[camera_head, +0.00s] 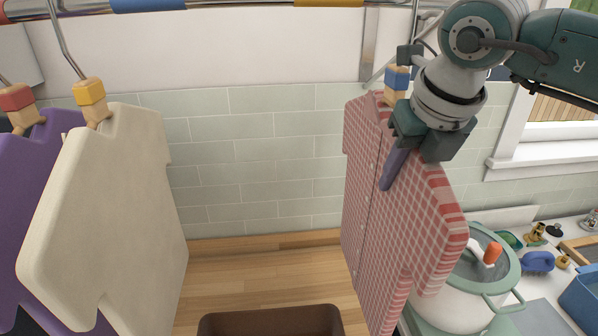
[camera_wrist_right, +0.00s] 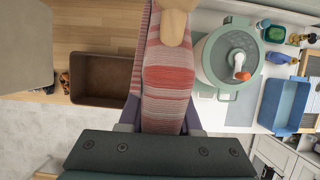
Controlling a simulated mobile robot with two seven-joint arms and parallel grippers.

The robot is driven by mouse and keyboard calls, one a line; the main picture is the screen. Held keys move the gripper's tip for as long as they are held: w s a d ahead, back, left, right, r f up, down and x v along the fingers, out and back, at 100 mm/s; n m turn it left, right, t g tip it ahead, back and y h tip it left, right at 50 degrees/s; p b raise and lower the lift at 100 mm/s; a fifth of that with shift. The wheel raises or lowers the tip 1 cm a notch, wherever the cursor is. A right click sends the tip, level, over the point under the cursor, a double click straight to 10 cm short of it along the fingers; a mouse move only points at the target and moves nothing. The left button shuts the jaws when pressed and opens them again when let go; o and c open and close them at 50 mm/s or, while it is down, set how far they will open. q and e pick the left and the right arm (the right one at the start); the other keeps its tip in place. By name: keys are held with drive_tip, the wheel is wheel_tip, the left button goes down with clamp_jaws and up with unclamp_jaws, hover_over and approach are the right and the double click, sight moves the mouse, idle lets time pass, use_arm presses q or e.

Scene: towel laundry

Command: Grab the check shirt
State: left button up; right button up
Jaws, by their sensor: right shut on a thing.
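The red-and-white check shirt (camera_head: 385,215) hangs from a hanger with a blue and wooden block (camera_head: 396,82) at the right of the rail in the head view. My right gripper (camera_head: 398,165) is at the shirt's upper part, shut on it, with one finger lying across the front. In the right wrist view the shirt (camera_wrist_right: 168,85) runs between the fingers of my right gripper (camera_wrist_right: 160,124), and the wooden hanger part covers some of it. My left gripper is in neither view.
A cream garment (camera_head: 115,200) and a purple one (camera_head: 25,200) hang at the left. A brown bin (camera_head: 270,322) stands below on the wood surface. A white pot (camera_head: 455,300) with a green rim sits right of the shirt. The metal rail (camera_head: 230,3) crosses the top.

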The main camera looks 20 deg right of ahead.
clamp_jaws()
idle(0.6)
drive_tip(key=shift+r, duration=0.1)
